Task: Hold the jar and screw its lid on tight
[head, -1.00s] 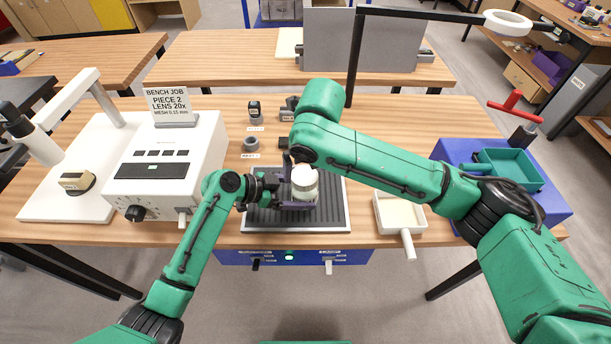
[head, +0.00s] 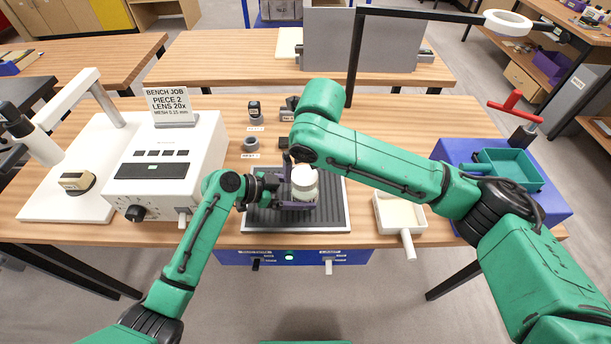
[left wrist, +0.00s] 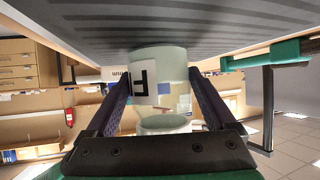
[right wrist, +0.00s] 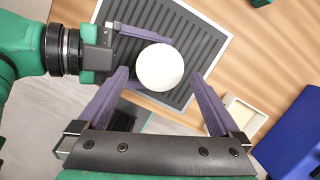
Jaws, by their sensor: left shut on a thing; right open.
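The pale, translucent jar (head: 305,192) stands upright at the dark ribbed mat (head: 262,218), and a label with a black mark shows on it in the left wrist view (left wrist: 143,85). My left gripper (left wrist: 158,80) is shut around the jar's side. The round white lid (right wrist: 160,67) is at the jar's top and covers the jar from above in the right wrist view. I cannot tell how far it is seated. My right gripper (right wrist: 160,78) is open above the lid, with a finger on either side and gaps showing. My right arm partly hides this in the head view.
A cream tray with a handle (head: 399,214) lies right of the mat, and a blue box with a green tray (head: 510,170) is farther right. A white instrument (head: 168,160) stands left. Small dark parts (head: 252,145) lie behind the mat.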

